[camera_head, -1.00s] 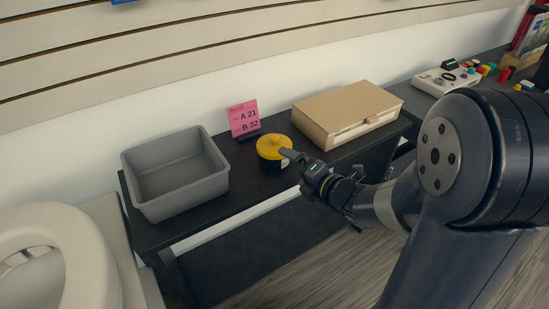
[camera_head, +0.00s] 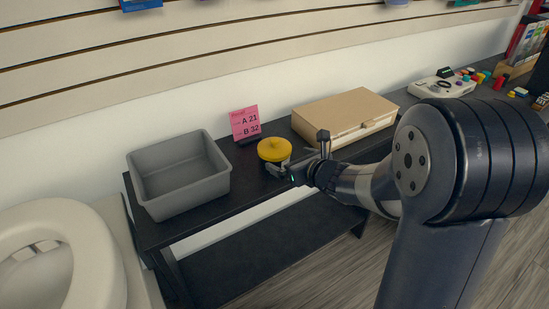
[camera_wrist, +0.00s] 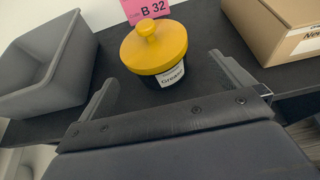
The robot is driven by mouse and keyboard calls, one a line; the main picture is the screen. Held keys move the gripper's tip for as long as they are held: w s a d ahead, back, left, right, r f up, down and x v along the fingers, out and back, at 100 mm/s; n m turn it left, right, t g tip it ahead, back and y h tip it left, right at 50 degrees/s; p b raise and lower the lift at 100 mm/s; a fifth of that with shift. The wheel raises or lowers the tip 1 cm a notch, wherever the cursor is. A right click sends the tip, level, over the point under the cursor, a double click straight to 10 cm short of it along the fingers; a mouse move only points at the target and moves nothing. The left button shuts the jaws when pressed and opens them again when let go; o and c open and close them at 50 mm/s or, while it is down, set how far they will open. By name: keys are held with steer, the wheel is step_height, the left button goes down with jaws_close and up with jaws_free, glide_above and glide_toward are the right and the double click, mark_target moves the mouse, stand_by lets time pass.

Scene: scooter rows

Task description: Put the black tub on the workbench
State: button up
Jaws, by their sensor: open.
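The black tub (camera_head: 274,150) has a yellow knobbed lid and a white label on its front. It stands upright on a low black table, between a grey bin and a cardboard box. The wrist view shows the tub (camera_wrist: 154,48) ahead, with its black body partly below the wide lid. My gripper (camera_head: 299,158) is open and empty at the table's front edge, close in front of the tub. Which surface is the workbench is not marked.
The grey bin (camera_head: 180,191) stands left of the tub and the cardboard box (camera_head: 344,112) right of it. A pink sign (camera_head: 244,121) stands close behind. A dark counter at the far right holds a pale control box (camera_head: 442,85) and several coloured pieces. A white ring-shaped object (camera_head: 44,235) is at the left.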

mark_target(277, 155)
steer(key=shift+a+x, duration=0.15)
steer(key=shift+x, duration=1.6)
steer(key=shift+a+x, duration=0.15)
steer(key=shift+x, duration=1.55)
steer(key=shift+s, duration=0.15)
steer(key=shift+r, duration=0.2)
steer(key=c, duration=2)
